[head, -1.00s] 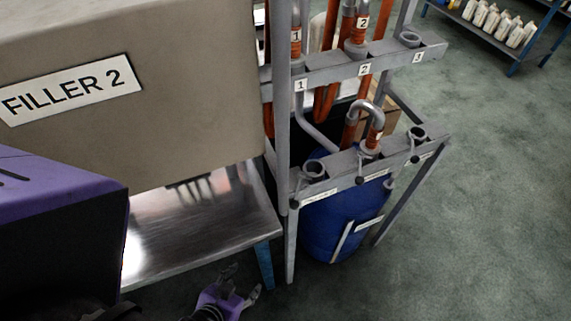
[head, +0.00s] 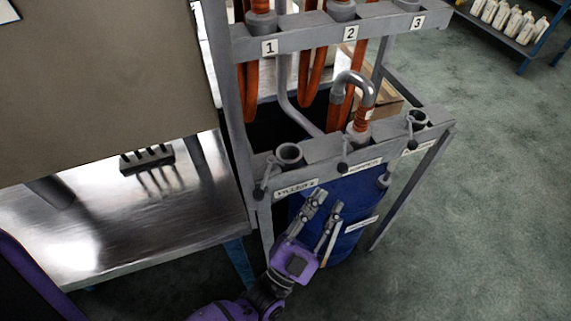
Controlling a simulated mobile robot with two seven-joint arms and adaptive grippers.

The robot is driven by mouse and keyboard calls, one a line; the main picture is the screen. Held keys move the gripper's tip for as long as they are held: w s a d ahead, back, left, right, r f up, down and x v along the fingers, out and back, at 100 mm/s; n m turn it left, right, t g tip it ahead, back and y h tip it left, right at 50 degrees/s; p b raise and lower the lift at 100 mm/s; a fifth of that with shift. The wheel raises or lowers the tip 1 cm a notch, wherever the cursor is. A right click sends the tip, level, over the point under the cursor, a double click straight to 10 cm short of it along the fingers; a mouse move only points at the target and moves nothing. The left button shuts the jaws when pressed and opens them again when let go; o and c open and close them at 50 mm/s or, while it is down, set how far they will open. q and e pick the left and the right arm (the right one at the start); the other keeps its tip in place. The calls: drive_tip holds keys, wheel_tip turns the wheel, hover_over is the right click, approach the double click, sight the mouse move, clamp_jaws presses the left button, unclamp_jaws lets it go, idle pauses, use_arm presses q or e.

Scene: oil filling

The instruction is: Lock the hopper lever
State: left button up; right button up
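The hopper lever (head: 343,166) is a small grey rod with a black knob. It hangs on the front of the lower rack bar beside the middle port, next to a HOPPER label (head: 364,166). An orange hose with a curved metal end (head: 362,118) stands in that middle port. My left gripper (head: 326,201), purple with grey fingers, is open and empty. Its fingertips point up, below the lever and apart from it, in front of the blue drum (head: 358,205). Whether the lever is locked is too small to tell. My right gripper is not in view.
Similar levers stand at the FILLER 2 port (head: 289,154) on the left and the right port (head: 417,119). The upper bar (head: 310,35) carries hoses numbered 1 to 3. A metal table (head: 110,215) is at left.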

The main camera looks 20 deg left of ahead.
sight(342, 166)
use_arm(q)
drive_tip(key=w+r+t, duration=0.1)
drive_tip(key=r, duration=0.1)
drive_tip(key=w+d+r+t, duration=0.1)
drive_tip(key=w+r, duration=0.1)
drive_tip(key=r, duration=0.1)
drive_tip(key=w+r+p, duration=0.1)
drive_tip(key=r, duration=0.1)
drive_tip(key=shift+w+d+r+t+y, duration=0.15)
drive_tip(key=shift+w+r+t+y, duration=0.15)
drive_tip(key=shift+w+t, duration=0.1)
drive_tip(key=shift+w+d+r, duration=0.1)
drive_tip(key=shift+w+r, duration=0.1)
drive_tip(key=shift+w, duration=0.2)
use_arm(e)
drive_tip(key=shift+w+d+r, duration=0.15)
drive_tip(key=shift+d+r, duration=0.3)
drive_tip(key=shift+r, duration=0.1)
use_arm(q)
clamp_jaws()
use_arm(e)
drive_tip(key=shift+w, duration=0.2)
